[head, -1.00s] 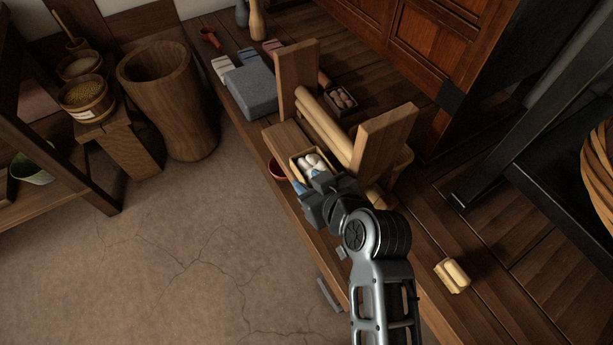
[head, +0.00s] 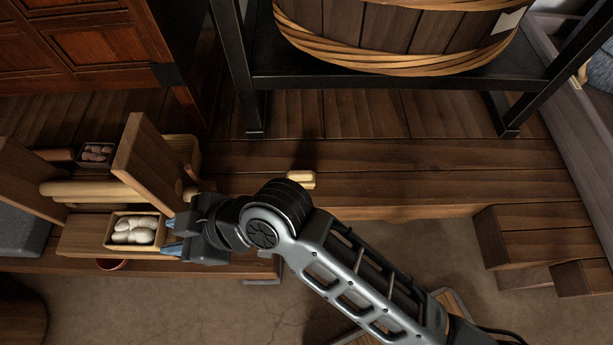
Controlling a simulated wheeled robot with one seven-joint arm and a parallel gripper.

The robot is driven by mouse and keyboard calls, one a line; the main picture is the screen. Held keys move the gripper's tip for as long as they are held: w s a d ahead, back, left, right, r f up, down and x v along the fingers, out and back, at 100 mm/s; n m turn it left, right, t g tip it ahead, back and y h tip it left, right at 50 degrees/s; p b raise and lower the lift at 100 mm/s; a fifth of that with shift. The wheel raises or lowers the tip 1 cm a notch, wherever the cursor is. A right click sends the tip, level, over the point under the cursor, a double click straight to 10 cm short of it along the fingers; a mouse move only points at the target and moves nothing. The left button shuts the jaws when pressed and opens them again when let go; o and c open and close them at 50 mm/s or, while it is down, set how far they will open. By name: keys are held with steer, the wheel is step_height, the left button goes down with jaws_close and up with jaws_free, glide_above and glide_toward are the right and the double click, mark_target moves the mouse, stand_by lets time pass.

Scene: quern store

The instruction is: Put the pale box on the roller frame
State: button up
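The pale box (head: 108,231) is a small light-wood tray holding several whitish rounded pieces. It sits on a brown plank at the front of the roller frame, below the rollers. The roller frame has two upright wooden boards (head: 148,165) with pale rollers (head: 85,191) between them. My gripper (head: 174,237) is at the right end of the pale box, its two bluish fingertips spread apart close to the box's edge. Nothing shows between the fingertips. Whether they touch the box cannot be told.
A small dark box of brownish pieces (head: 96,153) stands behind the rollers. A yellowish block (head: 301,179) lies on the bench (head: 420,185) to the right. A black stand (head: 390,83) carries a large tub (head: 400,35). Bare bench lies right of my arm.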

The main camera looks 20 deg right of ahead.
steer(key=s+d+f+m+t+h, duration=0.2)
steer(key=s+d+m+t, duration=0.15)
steer(key=d, duration=0.65)
steer(key=s+d+f+m+t+h, duration=0.1)
steer(key=s+d+m+t+h, duration=0.3)
steer(key=d, duration=0.7)
steer(key=s+d+r+m+t+h, duration=0.1)
steer(key=s+d+r+m+h, duration=0.1)
steer(key=s+d+r, duration=0.4)
steer(key=s+d+r+m+t+h, duration=0.1)
steer(key=s+d+r+m, duration=0.3)
steer(key=s, duration=0.7)
step_height(320, 180, up, 4)
steer(key=shift+d+f+t+h, duration=0.15)
steer(key=shift+d+t+h, duration=0.35)
steer(key=shift+d, duration=0.6)
steer(key=shift+g, duration=0.25)
